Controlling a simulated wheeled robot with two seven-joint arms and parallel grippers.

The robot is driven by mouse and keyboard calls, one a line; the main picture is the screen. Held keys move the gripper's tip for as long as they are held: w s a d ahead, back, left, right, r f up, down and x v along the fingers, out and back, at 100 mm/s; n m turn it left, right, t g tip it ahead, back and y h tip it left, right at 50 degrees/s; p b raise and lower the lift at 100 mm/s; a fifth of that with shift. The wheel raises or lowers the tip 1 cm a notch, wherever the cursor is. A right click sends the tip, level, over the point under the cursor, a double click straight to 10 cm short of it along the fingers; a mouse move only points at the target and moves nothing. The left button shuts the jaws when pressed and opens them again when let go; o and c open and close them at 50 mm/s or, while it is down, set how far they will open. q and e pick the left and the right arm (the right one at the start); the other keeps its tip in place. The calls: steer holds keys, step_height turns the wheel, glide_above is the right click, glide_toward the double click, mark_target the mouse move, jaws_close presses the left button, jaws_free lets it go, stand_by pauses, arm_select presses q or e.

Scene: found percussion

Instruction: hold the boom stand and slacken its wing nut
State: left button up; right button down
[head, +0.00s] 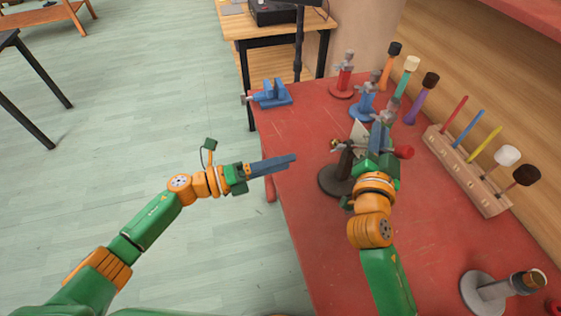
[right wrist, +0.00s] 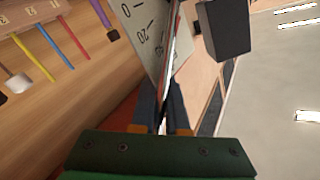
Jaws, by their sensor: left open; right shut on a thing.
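The boom stand, with a round dark base (head: 330,182), stands on the red table. A short dark post rises from the base, with a pale plate and brass-coloured fittings near its top. A red knob (head: 405,152) shows just right of my right gripper. My right gripper (head: 380,130) is shut on part of the stand, and its arm hides much of it. In the right wrist view a thin rod runs between the fingers beside a pale marked plate (right wrist: 145,35). My left gripper (head: 292,159) is open and empty, left of the stand near the table's left edge. I cannot make out the wing nut.
A blue vise (head: 270,93) sits at the table's far left corner. Red (head: 342,91) and blue (head: 362,110) stands are behind the boom stand. A wooden rack (head: 465,170) of coloured mallets is at right. A grey stand (head: 480,292) is at front right.

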steer(key=c, duration=0.8)
jaws_free()
steer(key=shift+d, duration=0.1)
steer(key=shift+c, duration=0.2)
